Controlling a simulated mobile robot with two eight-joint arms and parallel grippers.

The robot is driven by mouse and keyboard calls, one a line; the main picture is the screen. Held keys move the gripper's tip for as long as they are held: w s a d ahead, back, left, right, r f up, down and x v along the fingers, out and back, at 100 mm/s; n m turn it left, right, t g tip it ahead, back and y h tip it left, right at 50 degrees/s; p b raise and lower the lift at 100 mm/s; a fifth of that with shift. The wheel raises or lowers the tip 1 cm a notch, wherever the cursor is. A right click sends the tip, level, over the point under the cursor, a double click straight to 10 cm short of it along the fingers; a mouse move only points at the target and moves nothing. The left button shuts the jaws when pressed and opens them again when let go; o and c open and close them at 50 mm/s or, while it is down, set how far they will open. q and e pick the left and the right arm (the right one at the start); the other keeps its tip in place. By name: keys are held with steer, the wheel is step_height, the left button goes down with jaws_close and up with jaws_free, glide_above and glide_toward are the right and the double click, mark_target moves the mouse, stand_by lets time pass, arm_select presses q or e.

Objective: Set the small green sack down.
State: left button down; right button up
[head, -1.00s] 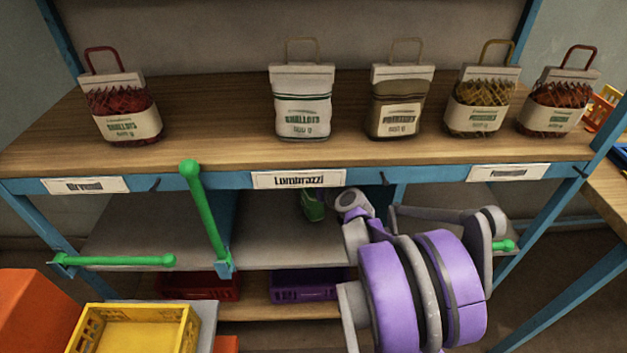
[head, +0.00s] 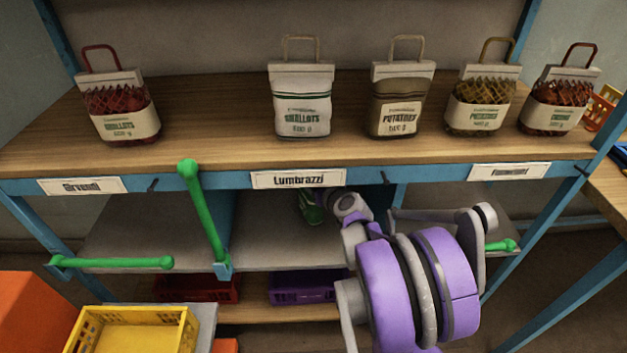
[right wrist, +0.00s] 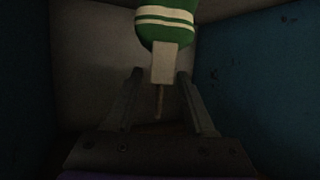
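The small green sack (head: 311,208) is in the middle compartment under the counter, mostly hidden by the shelf edge and label plate. Its lower end appears to be at the grey shelf board (head: 285,248); I cannot tell whether it bears its full weight there. In the right wrist view the green sack (right wrist: 167,25) shows white stripes, a pale top strip and a thin handle seen edge-on. My right gripper (right wrist: 159,76) is open, its fingers on either side of the handle with gaps visible. My left gripper is not in view.
Several sacks, including a white shallots sack (head: 302,100), stand on the wooden counter (head: 215,120). Blue divider walls (right wrist: 255,75) flank the compartment closely. A green rod (head: 202,215) sticks out front. Below are a purple crate (head: 305,288) and a yellow crate (head: 130,330).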

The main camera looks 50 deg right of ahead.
steer(key=shift+r, duration=0.2)
steer(key=p+v, duration=0.3)
steer(key=v, duration=0.8)
steer(key=a+f+n+g+y, duration=0.2)
steer(key=a+y, duration=0.1)
steer(key=a, duration=0.9)
steer(key=a+f+n+g+y, duration=0.1)
steer(key=a+f+n+y, duration=0.2)
steer(key=a, duration=0.8)
steer(key=s+a+f+g, duration=0.2)
steer(key=s+a+g, duration=0.2)
steer(key=s+a, duration=0.6)
steer(key=shift+a+g, duration=0.25)
steer(key=shift+g, duration=0.15)
steer(key=shift+s+f, duration=0.1)
